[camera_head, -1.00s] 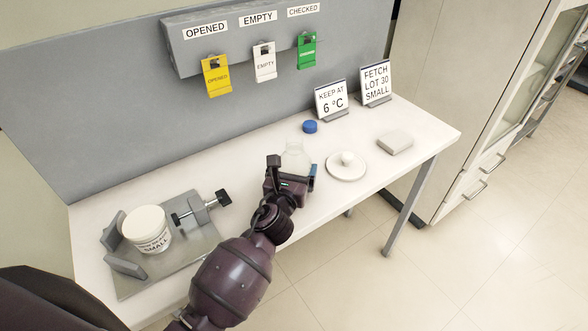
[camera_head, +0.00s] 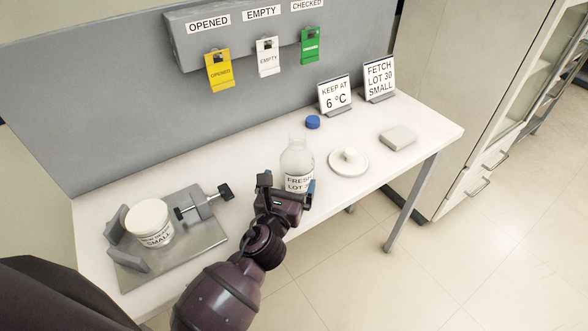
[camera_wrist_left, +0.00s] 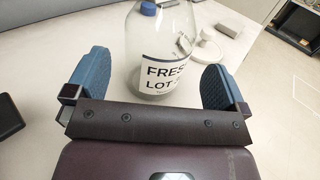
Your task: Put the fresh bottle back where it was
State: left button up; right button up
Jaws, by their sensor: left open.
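The fresh bottle (camera_head: 297,160) is clear, with a white label reading FRESH LOT, and stands upright on the white bench in the head view. Its neck shows no cap. A blue cap (camera_head: 312,122) lies on the bench behind it. My left gripper (camera_head: 287,190) is in front of the bottle, at its near side. In the left wrist view the bottle (camera_wrist_left: 160,50) stands just beyond and between the two spread blue fingers, with gaps on both sides. The lower part of the bottle is hidden by the gripper in the head view. My right gripper is not in view.
A white lidded tub (camera_head: 149,222) sits in a grey clamp fixture (camera_head: 190,248) at the left. A round white dish (camera_head: 348,164) and a pale block (camera_head: 397,137) lie to the right. Signs (camera_head: 335,95) stand at the back. Tags (camera_head: 219,70) hang above.

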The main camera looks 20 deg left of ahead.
pick_arm(q)
jog(key=shift+s+d, duration=0.1)
jog(key=shift+s, duration=2.6)
